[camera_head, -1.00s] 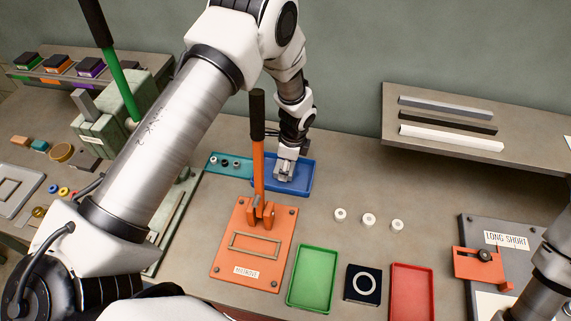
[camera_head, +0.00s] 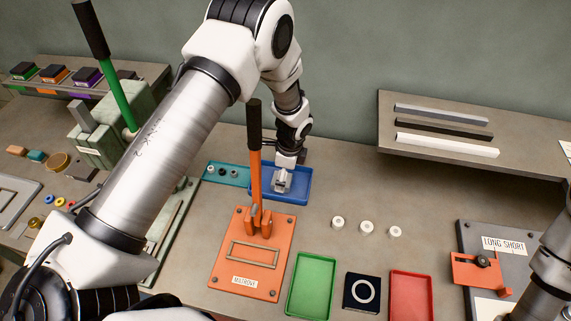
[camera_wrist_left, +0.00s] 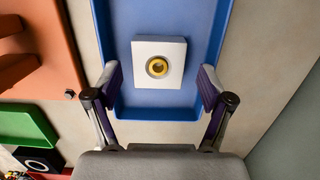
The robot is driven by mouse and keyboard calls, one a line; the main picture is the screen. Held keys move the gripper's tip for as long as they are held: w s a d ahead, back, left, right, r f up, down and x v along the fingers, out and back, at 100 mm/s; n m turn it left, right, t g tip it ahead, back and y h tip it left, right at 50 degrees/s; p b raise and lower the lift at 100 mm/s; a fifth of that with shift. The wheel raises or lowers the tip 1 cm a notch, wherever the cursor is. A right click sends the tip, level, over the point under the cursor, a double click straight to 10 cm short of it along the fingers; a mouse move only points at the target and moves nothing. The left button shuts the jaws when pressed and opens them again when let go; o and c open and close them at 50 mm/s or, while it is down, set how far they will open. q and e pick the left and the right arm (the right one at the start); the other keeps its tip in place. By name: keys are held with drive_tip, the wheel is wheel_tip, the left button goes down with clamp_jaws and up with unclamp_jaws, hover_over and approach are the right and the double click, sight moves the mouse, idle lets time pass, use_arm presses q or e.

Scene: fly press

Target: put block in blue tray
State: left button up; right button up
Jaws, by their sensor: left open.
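A pale block (camera_head: 281,183) lies in the blue tray (camera_head: 304,190), just behind the orange machine's lever. In the left wrist view the block (camera_wrist_left: 143,50) is a white square with a yellow ring and dark centre, resting inside the blue tray (camera_wrist_left: 160,104). My left gripper (camera_wrist_left: 160,78) is open, its two fingers wide apart with nothing between them, and the block is clear of both fingers. In the head view the left gripper is small and partly hidden by its own wrist, above the back of the tray. My right gripper is out of view.
The orange machine (camera_head: 225,258) with an upright lever (camera_head: 255,140) stands in front of the tray. A teal tray (camera_head: 212,179) adjoins on the left. Green (camera_head: 301,300) and red (camera_head: 411,300) trays are in front. Several white rings (camera_head: 367,227) sit to the right.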

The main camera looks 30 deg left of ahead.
sight(289, 180)
use_arm(q)
wheel_tip(289, 180, up, 11)
drive_tip(key=d+b, duration=0.1)
drive_tip(key=b, duration=0.2)
drive_tip(key=shift+w+d, duration=0.15)
drive_tip(key=shift+w, duration=0.05)
drive_tip(key=shift+d+f, duration=0.1)
